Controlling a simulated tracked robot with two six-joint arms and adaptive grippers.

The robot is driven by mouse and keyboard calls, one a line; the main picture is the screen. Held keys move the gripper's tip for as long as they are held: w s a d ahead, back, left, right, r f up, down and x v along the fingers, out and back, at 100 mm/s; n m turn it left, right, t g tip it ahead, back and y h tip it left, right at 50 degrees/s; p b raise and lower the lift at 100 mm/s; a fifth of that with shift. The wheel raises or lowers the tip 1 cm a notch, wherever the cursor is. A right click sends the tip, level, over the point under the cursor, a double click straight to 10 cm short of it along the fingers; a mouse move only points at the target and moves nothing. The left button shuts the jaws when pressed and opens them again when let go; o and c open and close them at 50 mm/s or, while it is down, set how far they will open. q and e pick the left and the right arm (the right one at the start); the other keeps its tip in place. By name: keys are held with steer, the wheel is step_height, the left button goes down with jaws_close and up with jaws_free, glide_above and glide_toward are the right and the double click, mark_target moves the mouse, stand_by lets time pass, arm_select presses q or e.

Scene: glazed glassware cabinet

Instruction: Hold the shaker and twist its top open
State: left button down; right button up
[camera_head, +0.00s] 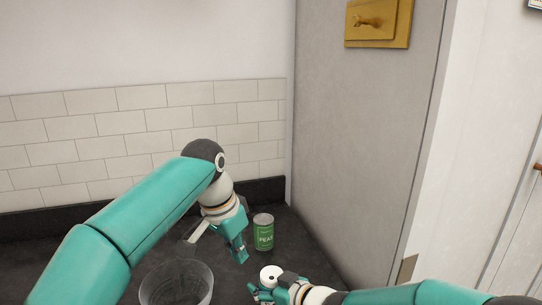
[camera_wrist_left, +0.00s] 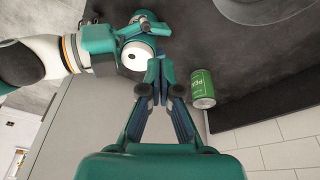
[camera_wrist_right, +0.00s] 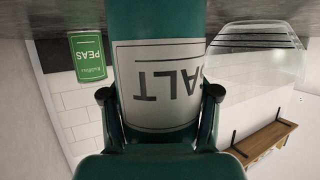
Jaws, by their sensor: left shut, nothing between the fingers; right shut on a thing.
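The salt shaker has a green body with a pale label reading SALT, filling the middle of the right wrist view (camera_wrist_right: 158,75). Its round white top with a dark spot faces up in the head view (camera_head: 271,271) and shows in the left wrist view (camera_wrist_left: 136,57). My right gripper (camera_head: 262,288) is shut on the shaker's body, one finger on each side. My left gripper (camera_head: 242,257) is shut and empty, pointing down just behind and left of the shaker. In the left wrist view its closed fingertips (camera_wrist_left: 159,68) are beside the white top, apart from it as far as I can tell.
A green can of peas (camera_head: 263,232) stands on the dark counter behind the shaker, close to my left gripper. A clear glass bowl (camera_head: 177,287) stands to the left. A grey wall panel (camera_head: 365,130) bounds the counter on the right, and a tiled wall (camera_head: 110,125) is behind.

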mark_target(272, 276)
steer(key=shift+d, duration=0.1)
arm_select(q)
step_height(272, 276, down, 7)
steer(key=d, duration=0.3)
steer(key=shift+m, duration=0.3)
steer(key=shift+d, duration=0.15)
stand_by(0.7)
